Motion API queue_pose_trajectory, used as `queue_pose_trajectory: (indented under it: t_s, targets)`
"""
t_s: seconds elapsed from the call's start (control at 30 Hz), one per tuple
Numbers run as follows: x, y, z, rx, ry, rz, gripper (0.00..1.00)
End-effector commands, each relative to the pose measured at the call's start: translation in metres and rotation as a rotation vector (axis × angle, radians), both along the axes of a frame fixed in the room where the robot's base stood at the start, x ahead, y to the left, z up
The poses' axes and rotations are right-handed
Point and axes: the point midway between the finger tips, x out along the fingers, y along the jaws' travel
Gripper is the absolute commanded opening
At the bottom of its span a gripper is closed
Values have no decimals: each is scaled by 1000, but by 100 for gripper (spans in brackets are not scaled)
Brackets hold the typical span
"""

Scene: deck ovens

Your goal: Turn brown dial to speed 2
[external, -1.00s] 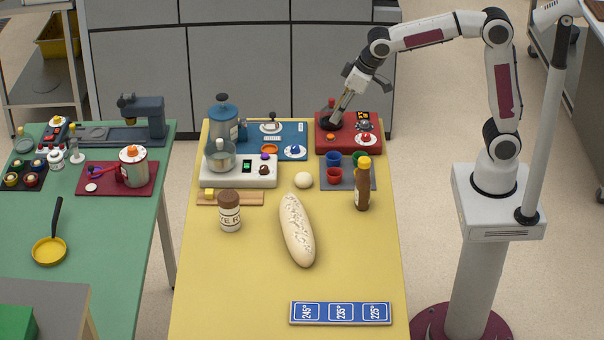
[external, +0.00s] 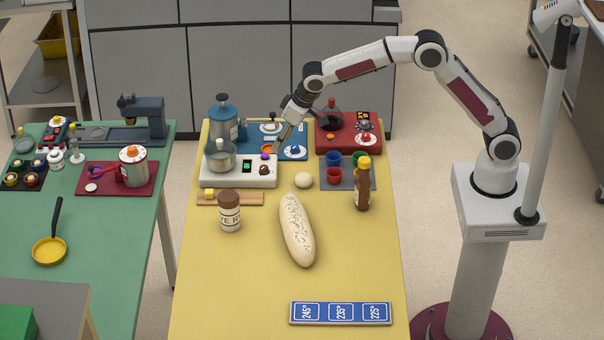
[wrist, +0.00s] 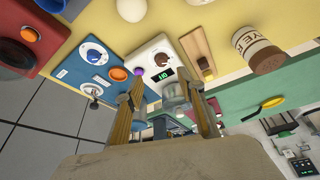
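The brown dial (external: 264,170) is on the right part of the white mixer unit (external: 222,180), beside a small display with green digits (external: 246,167) too small to read surely. In the wrist view the brown dial (wrist: 161,59) sits on the white panel, above and between the fingertips. A purple button (external: 265,156) is just behind the dial. My gripper (external: 284,138) is above the blue panel, behind and right of the dial, and apart from it. In the wrist view its two fingers (wrist: 166,88) are spread, with no object held between them.
The blue panel (external: 300,136) carries a white-based blue dial (external: 295,151) and an orange button (external: 270,149). A red unit (external: 334,145) stands to the right.

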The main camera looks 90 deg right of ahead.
Motion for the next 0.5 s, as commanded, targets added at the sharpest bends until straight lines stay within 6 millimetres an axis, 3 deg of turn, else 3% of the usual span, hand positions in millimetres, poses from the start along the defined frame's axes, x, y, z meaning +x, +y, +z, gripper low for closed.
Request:
queue_pose_trajectory:
  t_s: [0.2,0.5]
  targets:
    - [20,-5,-29,0,6,-20,39]
    - [25,-6,-36,0,4,-27,39]
